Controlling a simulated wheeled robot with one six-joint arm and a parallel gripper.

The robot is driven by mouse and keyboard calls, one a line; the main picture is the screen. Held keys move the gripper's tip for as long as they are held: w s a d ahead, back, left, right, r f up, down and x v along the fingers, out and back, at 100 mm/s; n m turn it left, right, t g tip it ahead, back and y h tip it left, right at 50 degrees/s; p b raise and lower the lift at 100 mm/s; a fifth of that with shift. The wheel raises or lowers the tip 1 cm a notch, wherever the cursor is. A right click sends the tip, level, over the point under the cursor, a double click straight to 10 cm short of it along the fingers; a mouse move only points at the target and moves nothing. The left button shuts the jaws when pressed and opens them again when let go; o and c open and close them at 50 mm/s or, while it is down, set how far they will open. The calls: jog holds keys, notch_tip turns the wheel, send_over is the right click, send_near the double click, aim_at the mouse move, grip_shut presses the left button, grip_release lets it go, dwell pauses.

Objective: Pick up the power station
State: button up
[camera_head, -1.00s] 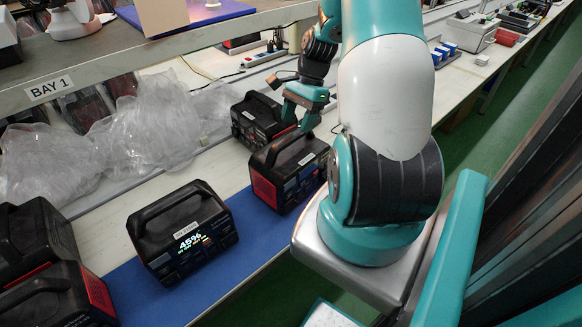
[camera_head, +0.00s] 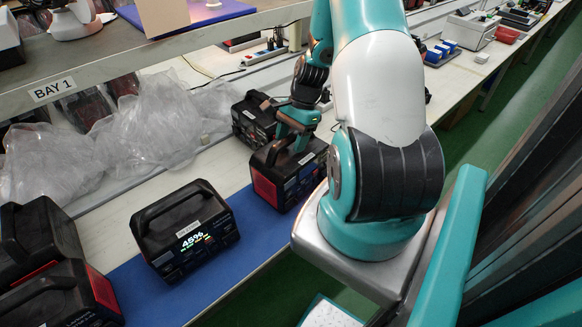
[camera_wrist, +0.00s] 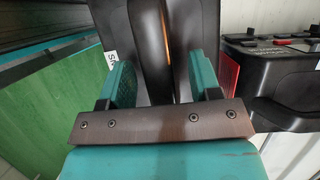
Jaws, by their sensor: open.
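A black power station (camera_head: 289,178) with red end panels and a top handle stands on the blue mat, near the arm's base. My gripper (camera_head: 293,138) is over its top, pointing down. In the wrist view, the teal fingers of my gripper (camera_wrist: 161,78) are apart, one on each side of the dark handle (camera_wrist: 152,50) of this power station. I cannot tell whether either finger touches it. A white label shows beside the left finger. The gripper partly hides the handle in the head view.
Another power station (camera_head: 254,117) stands close behind and also shows in the wrist view (camera_wrist: 285,75). One with a lit 45% display (camera_head: 184,231) is on the blue mat (camera_head: 150,295). More stand at far left. Clear plastic bags (camera_head: 150,125) lie below the shelf (camera_head: 150,55).

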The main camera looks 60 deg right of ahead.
jog(key=shift+f, duration=0.15)
jog(key=shift+c, duration=0.2)
grip_shut()
dwell(1.4)
